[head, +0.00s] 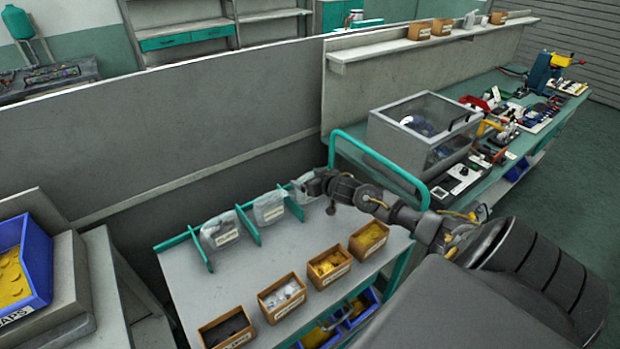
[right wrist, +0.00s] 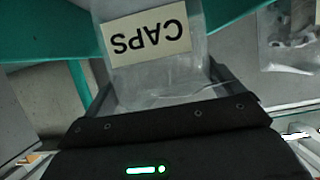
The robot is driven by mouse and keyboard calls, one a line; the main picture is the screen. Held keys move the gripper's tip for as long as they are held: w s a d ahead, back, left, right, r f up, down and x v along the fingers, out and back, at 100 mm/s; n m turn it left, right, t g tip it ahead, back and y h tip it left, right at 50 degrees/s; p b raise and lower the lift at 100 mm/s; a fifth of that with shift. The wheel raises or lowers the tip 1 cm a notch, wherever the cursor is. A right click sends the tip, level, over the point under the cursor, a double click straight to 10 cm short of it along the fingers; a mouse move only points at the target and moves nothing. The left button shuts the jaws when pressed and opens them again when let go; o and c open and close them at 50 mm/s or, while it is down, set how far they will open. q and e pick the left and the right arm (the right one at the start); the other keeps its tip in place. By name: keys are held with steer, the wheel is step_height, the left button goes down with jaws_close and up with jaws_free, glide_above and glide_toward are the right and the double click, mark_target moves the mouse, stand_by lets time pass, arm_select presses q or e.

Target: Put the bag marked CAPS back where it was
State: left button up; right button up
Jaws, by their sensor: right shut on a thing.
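The clear bag marked CAPS (right wrist: 150,72) hangs between the fingers of my right gripper (right wrist: 165,92) in the right wrist view, its label upside down there. My right gripper (head: 312,185) is shut on it, and in the head view it reaches the far right end of the rack on the cart. A pale bit of bag (head: 302,186) shows beside the fingers, near the rightmost teal divider (head: 291,204). I cannot tell whether the bag touches the cart top. My left gripper is not in view.
Two other labelled bags, one at left (head: 220,236) and one in the middle (head: 269,208), stand between teal dividers. Several wooden boxes of parts line the cart's front (head: 282,297). A teal handle rail (head: 385,160) rises beside my right arm. A blue bin (head: 38,262) stands far left.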

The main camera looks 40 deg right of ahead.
steer(key=shift+f, duration=0.15)
steer(key=o, duration=0.6)
steer(key=shift+o, duration=0.2)
steer(key=v, duration=1.2)
steer(key=shift+b, duration=0.4)
